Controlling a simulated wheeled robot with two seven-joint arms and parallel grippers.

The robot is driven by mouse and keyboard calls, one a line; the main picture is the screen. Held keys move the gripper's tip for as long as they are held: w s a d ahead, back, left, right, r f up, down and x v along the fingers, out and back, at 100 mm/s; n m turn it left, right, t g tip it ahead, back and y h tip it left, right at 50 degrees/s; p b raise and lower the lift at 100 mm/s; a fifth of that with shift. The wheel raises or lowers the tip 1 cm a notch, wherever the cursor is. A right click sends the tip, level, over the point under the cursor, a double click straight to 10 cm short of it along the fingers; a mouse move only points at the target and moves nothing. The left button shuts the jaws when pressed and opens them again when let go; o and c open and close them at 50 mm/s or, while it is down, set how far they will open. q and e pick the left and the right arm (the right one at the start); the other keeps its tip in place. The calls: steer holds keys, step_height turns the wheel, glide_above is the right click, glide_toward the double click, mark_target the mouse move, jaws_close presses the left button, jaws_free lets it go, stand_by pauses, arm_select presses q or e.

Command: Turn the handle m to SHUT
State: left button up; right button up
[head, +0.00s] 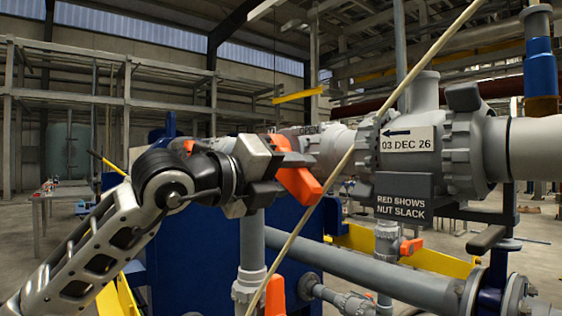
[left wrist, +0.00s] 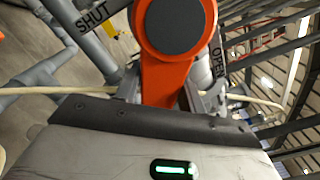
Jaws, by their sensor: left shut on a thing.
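An orange valve handle (head: 300,182) sits at the centre of the head view, with no letter m that I can read. In the left wrist view the handle (left wrist: 168,78) runs down from a grey round hub (left wrist: 173,24) into my jaws. A SHUT mark (left wrist: 93,14) is at its upper left and an OPEN mark (left wrist: 216,62) is to its right, nearer the gripped lever. My left gripper (head: 282,168) is shut on the handle; its fingers partly hide the lever. My right gripper is not in view.
A pale cord or rod (head: 337,172) crosses diagonally close by the handle. A grey pipe body (head: 462,148) with a date tag (head: 407,141) and a dark sign (head: 403,196) stands to the right. Other orange handles (head: 411,246) (head: 275,296) are lower down, among grey pipes (head: 365,263).

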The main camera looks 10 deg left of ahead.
arm_select(q)
steer(key=shift+w+a+f+m+b, duration=0.25)
steer(key=shift+f+m, duration=0.15)
steer(key=shift+m, duration=0.1)
steer(key=shift+w+a+f+m+b, duration=0.15)
steer(key=shift+a+f+m+b, duration=0.1)
steer(key=shift+f+m, duration=0.2)
steer(key=w+a+m, duration=0.1)
steer(key=m, duration=0.2)
steer(key=a+m, duration=0.1)
steer(key=m, duration=0.2)
steer(key=w+a+m, duration=0.1)
steer(key=m, duration=0.2)
steer(key=shift+w+a+f, duration=0.3)
steer(key=o, duration=0.9)
steer(key=shift+o, duration=1.2)
steer(key=shift+w, duration=0.1)
